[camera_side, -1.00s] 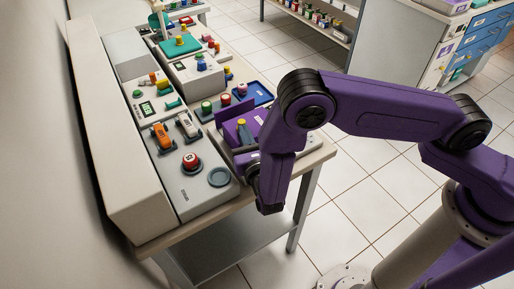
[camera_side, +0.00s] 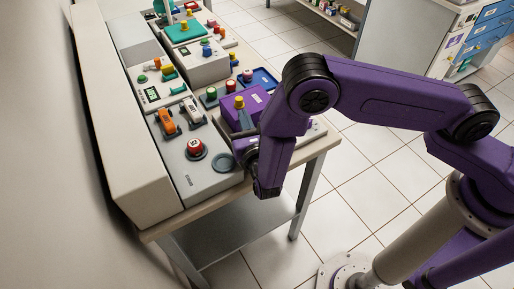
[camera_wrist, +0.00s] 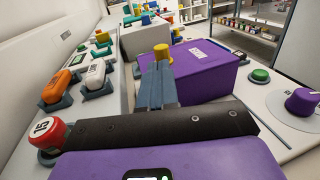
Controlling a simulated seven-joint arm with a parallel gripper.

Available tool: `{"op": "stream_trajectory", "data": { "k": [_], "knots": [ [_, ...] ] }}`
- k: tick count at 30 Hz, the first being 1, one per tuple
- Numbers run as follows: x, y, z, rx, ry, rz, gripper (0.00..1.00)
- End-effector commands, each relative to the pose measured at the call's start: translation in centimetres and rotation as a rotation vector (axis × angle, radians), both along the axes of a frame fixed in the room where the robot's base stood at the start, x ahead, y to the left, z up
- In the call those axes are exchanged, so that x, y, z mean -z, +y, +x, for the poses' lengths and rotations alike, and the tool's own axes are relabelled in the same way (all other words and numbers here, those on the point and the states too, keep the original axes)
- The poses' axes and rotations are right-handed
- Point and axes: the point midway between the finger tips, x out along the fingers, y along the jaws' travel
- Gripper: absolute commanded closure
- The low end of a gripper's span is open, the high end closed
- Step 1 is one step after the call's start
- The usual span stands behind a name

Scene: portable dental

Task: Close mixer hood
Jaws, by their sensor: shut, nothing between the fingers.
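The mixer's purple hood (camera_side: 257,98) lies down over its base, with a pale label on top. In the wrist view the hood (camera_wrist: 205,72) looks like a closed box, and any small gap at its edge cannot be made out. A yellow knob (camera_wrist: 162,54) stands at its left front edge; it also shows in the side view (camera_side: 239,102). My gripper (camera_wrist: 158,78) is shut and empty, its grey fingers pointing at the hood's near side just below the knob. Whether they touch is unclear. In the side view my arm hides part of the mixer.
Left of the mixer are a red button (camera_wrist: 48,132) and orange (camera_wrist: 60,86) and white (camera_wrist: 95,75) switches. A green button (camera_wrist: 260,75) and purple dial (camera_wrist: 302,102) are at right. A blue tray (camera_side: 262,77) lies behind. Open floor lies right of the bench.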

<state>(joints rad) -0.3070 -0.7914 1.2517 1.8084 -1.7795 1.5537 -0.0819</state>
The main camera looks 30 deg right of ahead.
Motion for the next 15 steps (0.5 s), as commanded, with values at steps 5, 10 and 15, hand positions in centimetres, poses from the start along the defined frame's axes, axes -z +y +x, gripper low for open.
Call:
{"op": "stream_trajectory", "data": {
  "k": [5, 10, 15],
  "knots": [
    [0.0, 1.2, -4.0, -0.008, 0.001, -0.005, 1.00],
    [0.0, 2.1, -7.2, -0.007, 0.001, -0.005, 1.00],
    [0.0, 2.6, -9.4, -0.005, 0.001, -0.006, 1.00]
  ]
}}
